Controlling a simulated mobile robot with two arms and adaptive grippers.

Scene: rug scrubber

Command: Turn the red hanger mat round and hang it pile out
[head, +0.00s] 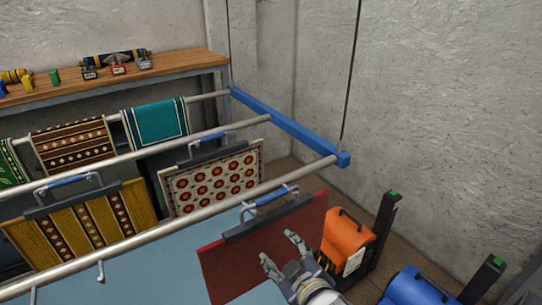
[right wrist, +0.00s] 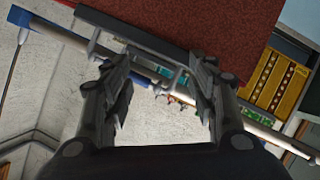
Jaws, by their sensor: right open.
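The red mat (head: 235,268) is a plain dark red sheet held along its top by a dark clamp bar (head: 250,228) with a blue handle (head: 271,196). Its hanger appears to hang at the front rail (head: 200,217), near the rail's right end. I cannot tell whether pile or backing faces me. My right gripper (head: 279,249) is open and empty, in front of the mat's lower right part in the head view. In the right wrist view its fingers (right wrist: 164,75) are spread, with the red mat (right wrist: 205,25) and blue handle (right wrist: 139,49) beyond them. My left gripper is out of view.
A patterned mat (head: 210,185) hangs on the middle rail, a yellow striped mat (head: 85,225) at left. A teal mat (head: 155,122) is on the back rail. A blue end beam (head: 290,125) joins the rails. An orange machine (head: 345,240) and a blue one (head: 415,288) stand at right.

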